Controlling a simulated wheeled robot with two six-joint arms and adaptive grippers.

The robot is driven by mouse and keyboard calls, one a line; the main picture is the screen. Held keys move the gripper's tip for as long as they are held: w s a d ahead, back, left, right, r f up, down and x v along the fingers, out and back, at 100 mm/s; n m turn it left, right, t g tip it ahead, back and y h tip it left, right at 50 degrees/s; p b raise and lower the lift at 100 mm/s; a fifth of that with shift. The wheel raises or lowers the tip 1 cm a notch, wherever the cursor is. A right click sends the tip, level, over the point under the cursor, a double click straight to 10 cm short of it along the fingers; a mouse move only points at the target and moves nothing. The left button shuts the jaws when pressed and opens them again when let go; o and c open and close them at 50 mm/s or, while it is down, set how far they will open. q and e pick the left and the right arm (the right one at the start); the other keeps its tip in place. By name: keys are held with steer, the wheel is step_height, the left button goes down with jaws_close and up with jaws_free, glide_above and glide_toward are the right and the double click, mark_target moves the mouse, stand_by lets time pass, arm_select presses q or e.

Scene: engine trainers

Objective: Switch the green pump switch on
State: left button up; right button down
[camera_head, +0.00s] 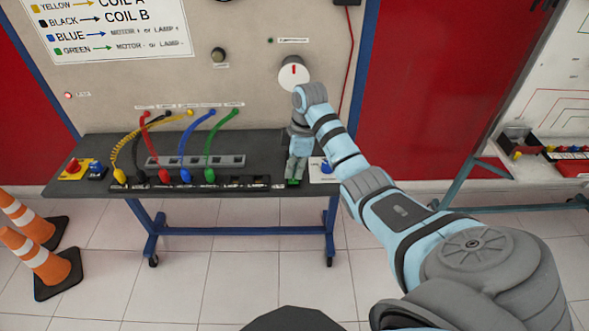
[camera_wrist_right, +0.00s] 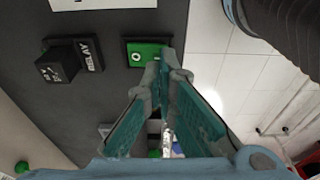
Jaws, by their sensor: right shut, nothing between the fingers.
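The green pump switch (camera_head: 294,182) is at the front edge of the dark bench top, partly hidden below my right gripper. In the right wrist view it is a green plate (camera_wrist_right: 140,54) with a dark frame, partly covered by the fingers. My right gripper (camera_head: 298,172) points down over it, shut and empty. In the right wrist view the closed fingertips (camera_wrist_right: 164,62) overlap the switch's right part; I cannot tell whether they touch it. The switch's on or off position is not clear. My left gripper is not in view.
A black relay block (camera_wrist_right: 72,60) stands beside the switch. A blue knob (camera_head: 326,167) sits just right of the gripper. Coloured cables (camera_head: 183,145) arch from the panel to the bench's left half. Traffic cones (camera_head: 42,258) stand at lower left.

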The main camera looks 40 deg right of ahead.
mark_target(294, 181)
steer(key=shift+f+b, duration=0.45)
steer(key=shift+f, duration=0.55)
stand_by(0.3)
step_height(294, 181, up, 7)
steer(key=p, duration=0.8)
steer(key=shift+r, duration=0.15)
steer(key=shift+f, duration=0.2)
